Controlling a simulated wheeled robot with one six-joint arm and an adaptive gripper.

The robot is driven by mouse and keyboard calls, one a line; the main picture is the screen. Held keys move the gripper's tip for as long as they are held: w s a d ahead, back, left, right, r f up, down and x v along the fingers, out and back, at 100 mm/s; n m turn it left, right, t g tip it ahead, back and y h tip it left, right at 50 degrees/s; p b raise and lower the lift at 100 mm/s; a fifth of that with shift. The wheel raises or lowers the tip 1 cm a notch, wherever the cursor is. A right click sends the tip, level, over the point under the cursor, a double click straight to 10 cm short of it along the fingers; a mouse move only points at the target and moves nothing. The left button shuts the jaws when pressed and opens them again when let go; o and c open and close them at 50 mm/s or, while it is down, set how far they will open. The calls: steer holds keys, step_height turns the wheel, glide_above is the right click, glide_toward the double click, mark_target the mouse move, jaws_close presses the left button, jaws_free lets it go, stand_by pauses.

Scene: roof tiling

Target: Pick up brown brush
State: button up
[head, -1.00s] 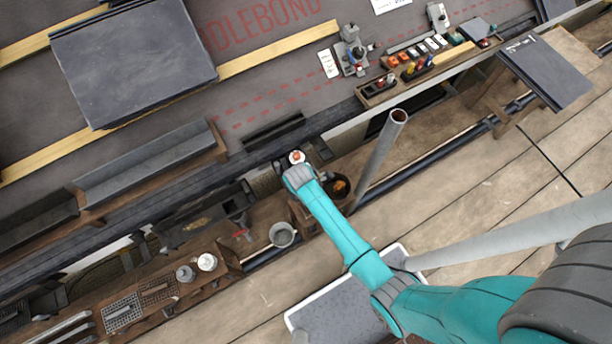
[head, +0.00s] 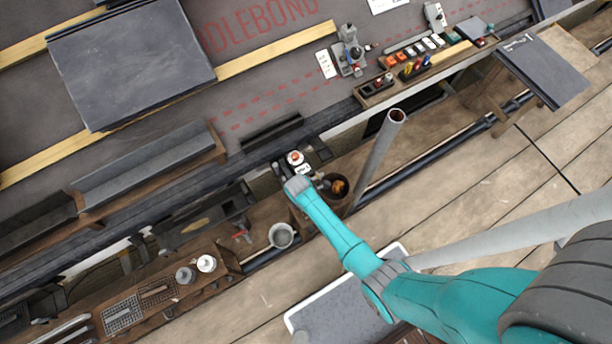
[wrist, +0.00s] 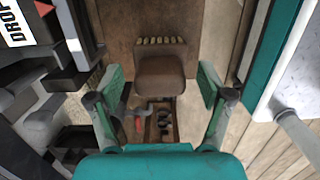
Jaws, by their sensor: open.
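In the wrist view, a brown block-like piece with a row of short tan tufts along its far edge, which looks like the brown brush (wrist: 160,78), lies between the fingers of my gripper (wrist: 162,82). The fingers are spread, with clear gaps on both sides of it. I cannot tell its height below the fingertips. In the head view my gripper (head: 279,170) is over the edge of the roof, and the brush cannot be made out there.
An upright grey pole (head: 380,155) rises to the right. A tool tray (head: 385,88) sits farther up.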

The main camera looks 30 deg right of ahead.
steer(key=c, duration=1.4)
steer(key=shift+r, duration=0.1)
step_height(320, 180, up, 10)
steer(key=shift+f, duration=0.1)
